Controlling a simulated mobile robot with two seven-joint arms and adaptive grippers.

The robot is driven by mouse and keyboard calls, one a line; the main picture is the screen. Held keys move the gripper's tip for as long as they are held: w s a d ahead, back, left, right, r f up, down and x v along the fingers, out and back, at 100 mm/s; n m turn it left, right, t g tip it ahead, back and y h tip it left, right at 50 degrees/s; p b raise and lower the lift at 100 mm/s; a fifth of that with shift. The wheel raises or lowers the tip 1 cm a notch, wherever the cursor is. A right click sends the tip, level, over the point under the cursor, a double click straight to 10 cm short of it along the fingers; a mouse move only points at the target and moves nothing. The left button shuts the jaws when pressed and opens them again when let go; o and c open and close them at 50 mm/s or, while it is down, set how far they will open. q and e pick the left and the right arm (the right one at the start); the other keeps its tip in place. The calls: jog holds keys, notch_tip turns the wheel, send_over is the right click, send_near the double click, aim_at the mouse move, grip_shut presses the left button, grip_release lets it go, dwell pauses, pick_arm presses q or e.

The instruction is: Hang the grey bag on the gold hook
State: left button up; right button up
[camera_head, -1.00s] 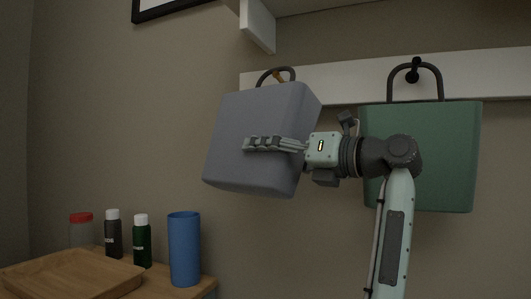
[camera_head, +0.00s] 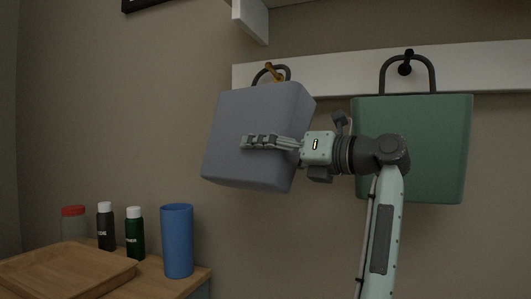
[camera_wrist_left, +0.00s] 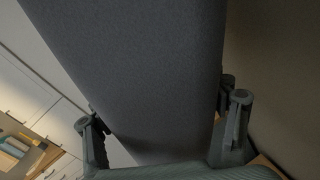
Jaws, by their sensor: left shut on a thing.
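The grey bag (camera_head: 255,115) is held up against the wall below the white rail, a little tilted. Its dark handle loop (camera_head: 288,70) rises at the gold hook (camera_head: 276,74), overlapping it in the head view. I cannot tell whether the handle rests on the hook. My left gripper (camera_head: 262,142) is shut on the bag's body, with fingers across its face. In the left wrist view the bag's grey side (camera_wrist_left: 135,70) fills the space between the fingers (camera_wrist_left: 165,135). My right gripper is not in view.
A green bag (camera_head: 415,140) hangs from a black hook (camera_head: 405,67) on the white rail (camera_head: 340,75), behind my arm. At lower left, a wooden tray (camera_head: 65,272), a blue cylinder (camera_head: 177,240), two dark bottles and a red-lidded jar (camera_head: 74,225) stand on a table.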

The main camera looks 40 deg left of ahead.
pick_arm(q)
jog(key=o, duration=1.4)
jog(key=d, duration=1.2)
jog(key=shift+s, duration=0.2)
